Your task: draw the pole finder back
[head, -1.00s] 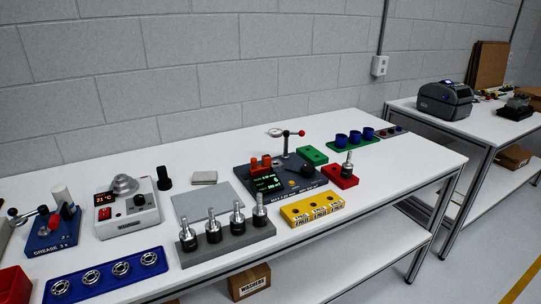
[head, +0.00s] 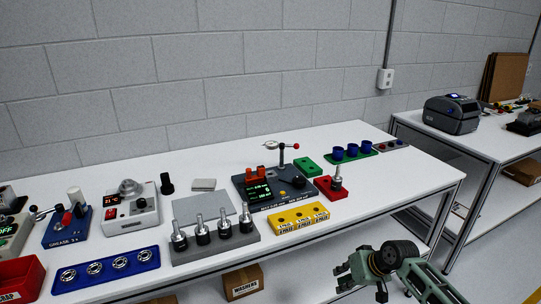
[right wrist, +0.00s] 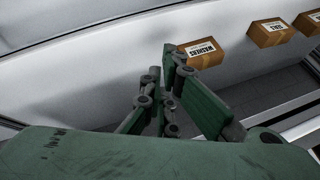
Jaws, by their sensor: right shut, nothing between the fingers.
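A dark test fixture (head: 303,192) stands on the bench with a small lit display (head: 259,190), orange blocks, a post with a dial gauge (head: 270,145) and a lever ending in a red ball (head: 296,147). I take the pole finder to be part of this fixture, but cannot tell which part. My right gripper (head: 358,283) is in front of the bench's front edge, below the bench top and well apart from the fixture. In the right wrist view its fingers (right wrist: 166,100) are shut and empty, with the lower shelf beyond. My left gripper is not in view.
A yellow block (head: 299,217), a red holder (head: 329,190) with a motor-like part and a grey rack (head: 216,246) of similar parts stand before or beside the fixture. Boxes (right wrist: 199,52) lie on the lower shelf.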

